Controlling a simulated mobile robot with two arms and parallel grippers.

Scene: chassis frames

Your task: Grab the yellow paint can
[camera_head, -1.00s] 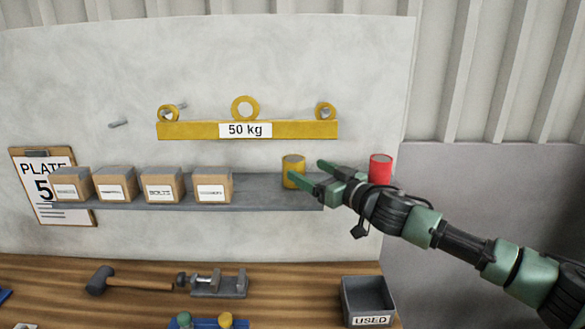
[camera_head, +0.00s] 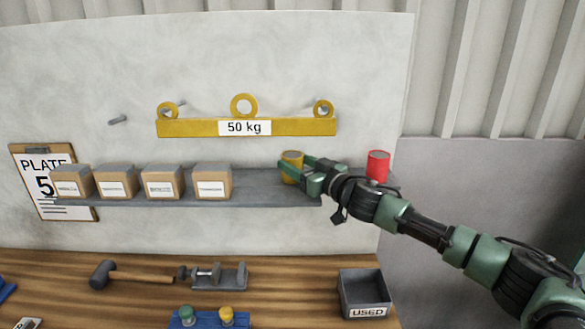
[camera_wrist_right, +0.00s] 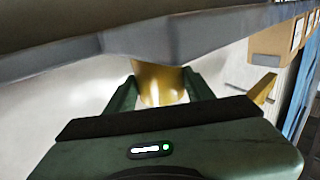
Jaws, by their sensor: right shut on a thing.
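The yellow paint can (camera_head: 291,158) stands upright on the grey wall shelf (camera_head: 262,187), toward its right part. My right gripper (camera_head: 294,170) is shut on the can, with its green fingers on either side and hiding much of it in the head view. In the right wrist view the yellow can (camera_wrist_right: 160,84) sits between the two fingers (camera_wrist_right: 158,92). A red can (camera_head: 378,166) stands to the right, behind my right arm. My left gripper is not in view.
Several labelled boxes (camera_head: 163,183) stand on the shelf's left part. A yellow 50 kg beam (camera_head: 290,127) hangs on the wall above. Below, the wooden bench holds a hammer (camera_head: 130,275), a vise (camera_head: 222,276) and a USED bin (camera_head: 364,296).

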